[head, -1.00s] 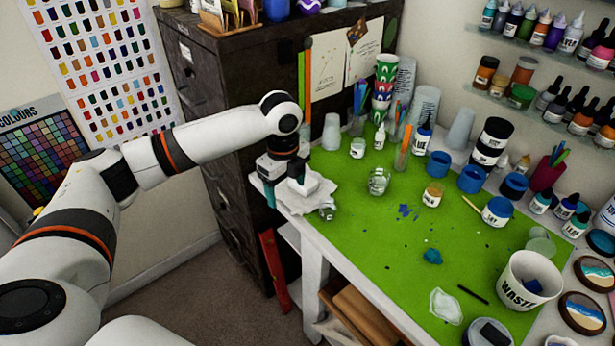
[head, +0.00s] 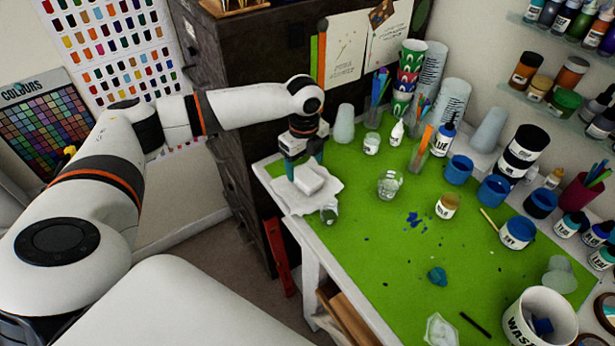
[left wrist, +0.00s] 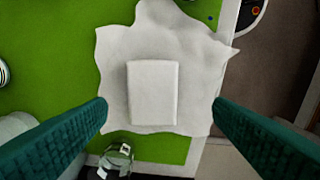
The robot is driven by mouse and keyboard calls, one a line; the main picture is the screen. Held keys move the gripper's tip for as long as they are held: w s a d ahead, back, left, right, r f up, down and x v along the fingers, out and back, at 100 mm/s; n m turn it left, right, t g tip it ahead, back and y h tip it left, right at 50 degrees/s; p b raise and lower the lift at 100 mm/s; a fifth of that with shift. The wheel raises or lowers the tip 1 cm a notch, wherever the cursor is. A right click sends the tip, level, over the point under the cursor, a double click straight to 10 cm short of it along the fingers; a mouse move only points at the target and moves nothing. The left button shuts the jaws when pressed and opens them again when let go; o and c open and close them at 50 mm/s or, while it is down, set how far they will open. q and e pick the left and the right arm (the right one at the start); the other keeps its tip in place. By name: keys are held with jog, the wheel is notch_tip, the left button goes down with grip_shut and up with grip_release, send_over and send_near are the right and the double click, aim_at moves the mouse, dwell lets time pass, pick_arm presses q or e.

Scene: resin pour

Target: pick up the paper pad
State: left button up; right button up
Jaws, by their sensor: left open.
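My right gripper is not in view.
A glass (head: 389,184) stands to the right on the green mat (head: 375,250). Cups, bottles and blue-lidded pots crowd the back and right. A dark cabinet (head: 262,80) stands behind my left arm.

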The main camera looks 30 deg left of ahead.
aim_at(307, 176)
pick_arm(q)
jog(key=shift+w+f, duration=0.1)
jog(key=shift+f, duration=0.25)
jog(key=f, duration=0.1)
jog(key=f+p, duration=0.1)
jog(key=f, duration=0.1)
jog(key=shift+w+d+f+p, duration=0.15)
jog(key=shift+w+f+p, duration=0.1)
jog(key=shift+p, duration=0.05)
jog(key=shift+f, duration=0.55)
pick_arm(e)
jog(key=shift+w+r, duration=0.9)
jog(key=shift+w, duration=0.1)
pick_arm(q)
jog(key=shift+c, duration=1.2)
jog(key=c, duration=0.8)
notch_tip(307, 176, up, 9)
jog(key=shift+f+b, duration=0.15)
jog(key=shift+b, duration=0.8)
jog(key=shift+r, duration=0.7)
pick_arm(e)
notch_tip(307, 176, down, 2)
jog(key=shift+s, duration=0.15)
